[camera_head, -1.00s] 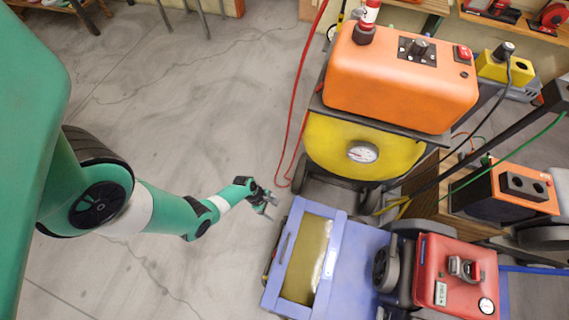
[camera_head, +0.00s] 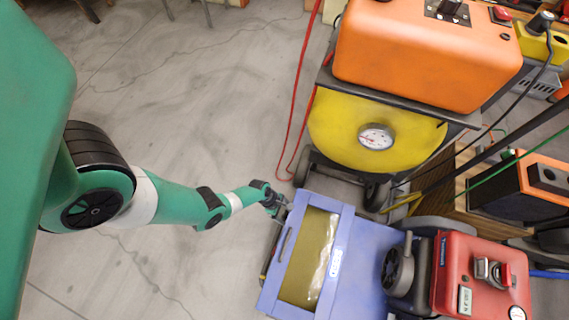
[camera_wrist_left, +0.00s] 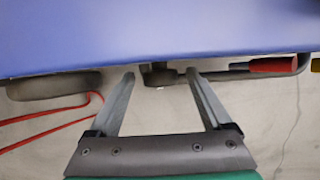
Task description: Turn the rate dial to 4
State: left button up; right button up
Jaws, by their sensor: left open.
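My left gripper (camera_head: 284,207) is at the left edge of the blue machine (camera_head: 366,262). In the left wrist view the two fingers (camera_wrist_left: 160,76) are spread apart with nothing gripped. A dark knob-like part (camera_wrist_left: 158,74) on a grey bar shows between the fingertips, below the blue body (camera_wrist_left: 160,35). I cannot tell whether it is the rate dial, and no numbers are readable on it. A dark knob (camera_head: 451,6) on the orange tank's panel is cut by the top edge. My right gripper is not in view.
A red engine box (camera_head: 480,255) with a grey knob stands right of the blue machine. A yellow drum (camera_head: 340,125) with a gauge sits under the orange tank (camera_head: 425,55). A red-handled lever (camera_wrist_left: 272,66) lies right of the fingers. Open floor (camera_head: 190,100) lies left.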

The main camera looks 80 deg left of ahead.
pick_arm(q)
grip_shut()
dwell(0.3)
